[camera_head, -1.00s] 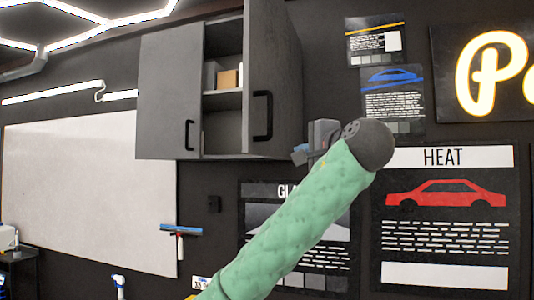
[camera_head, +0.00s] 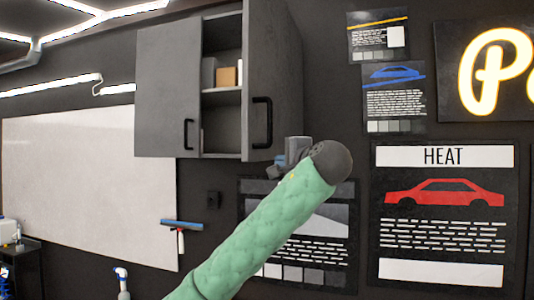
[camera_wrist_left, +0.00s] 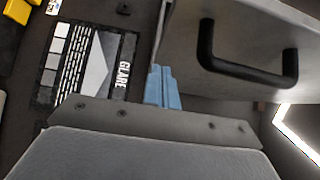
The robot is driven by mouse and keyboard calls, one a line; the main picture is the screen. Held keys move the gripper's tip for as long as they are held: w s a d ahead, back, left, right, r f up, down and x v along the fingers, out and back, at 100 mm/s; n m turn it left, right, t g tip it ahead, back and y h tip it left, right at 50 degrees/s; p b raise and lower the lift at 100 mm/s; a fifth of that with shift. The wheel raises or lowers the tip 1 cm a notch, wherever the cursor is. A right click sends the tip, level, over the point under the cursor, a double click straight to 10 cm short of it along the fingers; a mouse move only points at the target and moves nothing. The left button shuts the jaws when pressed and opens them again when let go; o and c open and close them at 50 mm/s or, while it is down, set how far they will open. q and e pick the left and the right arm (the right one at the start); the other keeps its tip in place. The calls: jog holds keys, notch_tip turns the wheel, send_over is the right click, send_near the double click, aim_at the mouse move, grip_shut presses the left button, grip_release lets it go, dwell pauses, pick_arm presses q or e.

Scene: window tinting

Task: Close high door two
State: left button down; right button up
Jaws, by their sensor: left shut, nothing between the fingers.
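A grey wall cabinet hangs on the dark wall in the head view. Its left door (camera_head: 167,92) looks shut, with a black handle. Its right door (camera_head: 272,80) stands open toward me, and the shelf inside shows a cardboard box (camera_head: 227,76). My left gripper (camera_head: 278,165) is just below the lower edge of the open door. In the left wrist view its blue fingers (camera_wrist_left: 163,88) are shut and empty, close beside the door panel (camera_wrist_left: 235,85) and left of the black handle (camera_wrist_left: 245,62). I cannot tell whether they touch the door. My right gripper is not in view.
Posters hang right of the cabinet, among them the HEAT poster (camera_head: 444,215) and the partly covered GLARE poster (camera_head: 315,250). A white board (camera_head: 85,185) is on the left, with a squeegee (camera_head: 181,226) at its lower right corner.

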aim_at(260, 160)
pick_arm(q)
jog(key=a+p, duration=0.1)
jog(key=w+a+p, duration=0.1)
jog(key=shift+w+a+r, duration=0.1)
jog(key=shift+a+r, duration=0.05)
jog(key=shift+a, duration=0.2)
jog(key=shift+w+a+p, duration=0.15)
jog(key=shift+a+p, duration=0.25)
jog(key=shift+a, duration=0.2)
jog(key=shift+a+f, duration=0.15)
jog(key=shift+f, duration=0.05)
